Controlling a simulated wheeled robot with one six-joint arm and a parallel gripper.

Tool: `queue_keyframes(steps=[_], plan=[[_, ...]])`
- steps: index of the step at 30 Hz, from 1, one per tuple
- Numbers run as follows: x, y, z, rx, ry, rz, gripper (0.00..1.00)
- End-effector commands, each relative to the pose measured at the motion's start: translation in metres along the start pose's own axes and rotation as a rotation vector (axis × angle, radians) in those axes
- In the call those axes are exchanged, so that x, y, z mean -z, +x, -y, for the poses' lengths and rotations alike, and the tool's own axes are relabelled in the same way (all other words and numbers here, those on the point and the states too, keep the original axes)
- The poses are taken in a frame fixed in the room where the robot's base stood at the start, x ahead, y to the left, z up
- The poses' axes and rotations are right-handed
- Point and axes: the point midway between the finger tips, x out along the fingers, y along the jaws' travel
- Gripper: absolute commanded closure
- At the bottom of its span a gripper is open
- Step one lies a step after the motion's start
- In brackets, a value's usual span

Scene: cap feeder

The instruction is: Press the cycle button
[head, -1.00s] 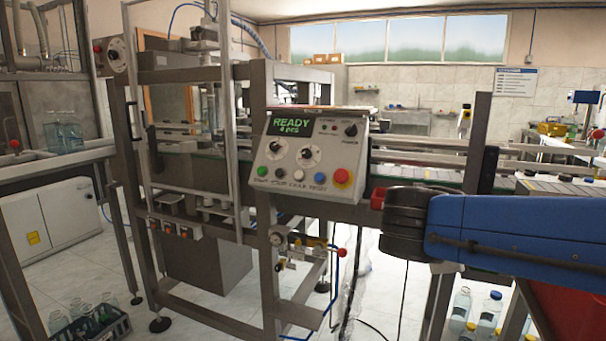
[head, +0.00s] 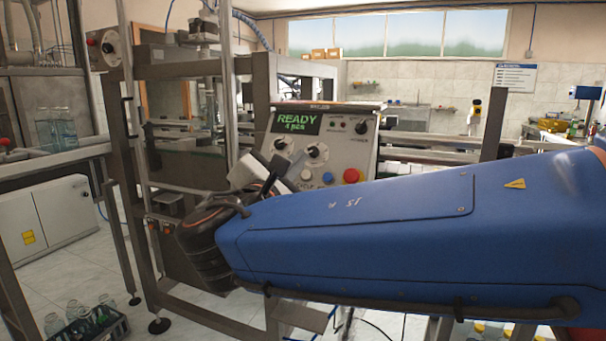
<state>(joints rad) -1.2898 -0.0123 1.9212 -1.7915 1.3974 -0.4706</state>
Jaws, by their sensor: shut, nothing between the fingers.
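The control panel (head: 340,140) is a light, sloped box on the machine frame. The cycle button (head: 306,174) is a pale round button in the lower row, left of a blue button (head: 328,178). My gripper (head: 272,172) is in front of the panel's lower left, just left of the cycle button, and is shut and empty. It is partly hidden by my blue arm, and its fingertips are hard to make out. I cannot tell its distance from the panel. The panel's lower left buttons are hidden behind it.
A grey upright post (head: 493,125) stands right of the panel. A crate of bottles (head: 95,325) is on the floor at lower left.

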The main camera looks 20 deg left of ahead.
Motion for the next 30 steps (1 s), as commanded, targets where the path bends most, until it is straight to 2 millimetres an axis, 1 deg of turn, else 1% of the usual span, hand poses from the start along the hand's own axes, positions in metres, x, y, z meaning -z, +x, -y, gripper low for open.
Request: queue_keyframes(steps=[1, 3, 6, 9, 20, 25, 30], plan=[[0.004, -0.005, -0.008, -0.018, -0.006, 0.0, 1.0], [0.006, -0.009, -0.016, -0.037, -0.012, 0.003, 1.0], [0.007, -0.013, -0.021, -0.051, -0.017, 0.006, 1.0], [0.008, -0.014, -0.023, -0.054, -0.017, 0.007, 1.0], [0.009, -0.011, -0.021, -0.053, -0.017, 0.007, 1.0], [0.015, -0.002, -0.015, -0.052, -0.017, 0.008, 1.0], [0.025, 0.013, -0.005, -0.052, -0.018, 0.008, 1.0]])
